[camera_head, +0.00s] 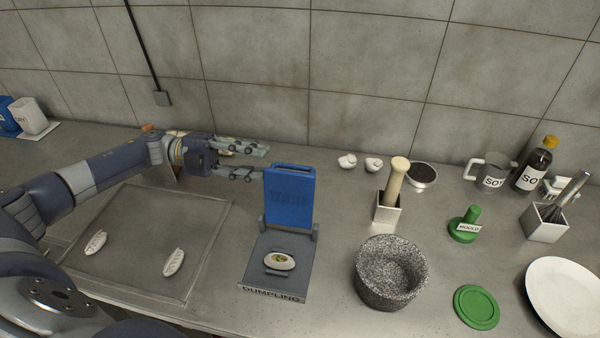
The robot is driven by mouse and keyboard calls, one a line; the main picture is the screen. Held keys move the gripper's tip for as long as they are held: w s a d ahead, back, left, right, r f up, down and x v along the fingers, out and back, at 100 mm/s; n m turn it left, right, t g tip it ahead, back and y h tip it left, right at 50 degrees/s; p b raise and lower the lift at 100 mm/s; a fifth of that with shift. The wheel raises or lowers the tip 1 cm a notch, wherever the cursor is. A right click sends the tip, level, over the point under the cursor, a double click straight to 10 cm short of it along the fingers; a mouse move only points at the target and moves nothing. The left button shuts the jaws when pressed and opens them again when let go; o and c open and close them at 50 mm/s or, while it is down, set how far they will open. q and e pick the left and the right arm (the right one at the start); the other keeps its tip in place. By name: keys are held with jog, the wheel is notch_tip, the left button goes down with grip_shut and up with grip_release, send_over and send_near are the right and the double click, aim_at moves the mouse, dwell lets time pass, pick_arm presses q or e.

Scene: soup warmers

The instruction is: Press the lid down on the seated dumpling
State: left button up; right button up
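A dumpling (279,261) with a green and orange filling showing lies on the grey base (263,292) of the press marked "DUMPLING". The press's blue lid (290,196) stands upright, hinged at the back of the base. My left gripper (262,162) reaches in from the left behind and left of the lid's top edge. Its fingers are spread apart, with nothing seen between them. I cannot tell whether the nearer finger touches the lid. My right gripper is not in view.
A grey tray (135,262) with two folded dumplings lies left of the press. A granite mortar (391,272) stands close on the right. Beyond it are a green mould (465,225), a green disc (476,307) and a white plate (568,295). The wall is behind.

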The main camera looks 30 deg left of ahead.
aim_at(311, 169)
pick_arm(q)
jog(key=p+x, duration=0.1)
jog(key=x, duration=0.3)
jog(key=p+x, duration=0.1)
jog(key=x, duration=0.4)
jog(key=shift+s+r, duration=0.1)
jog(key=shift+r, duration=0.1)
jog(key=shift+d+f, duration=0.1)
jog(key=shift+d, duration=0.4)
grip_shut()
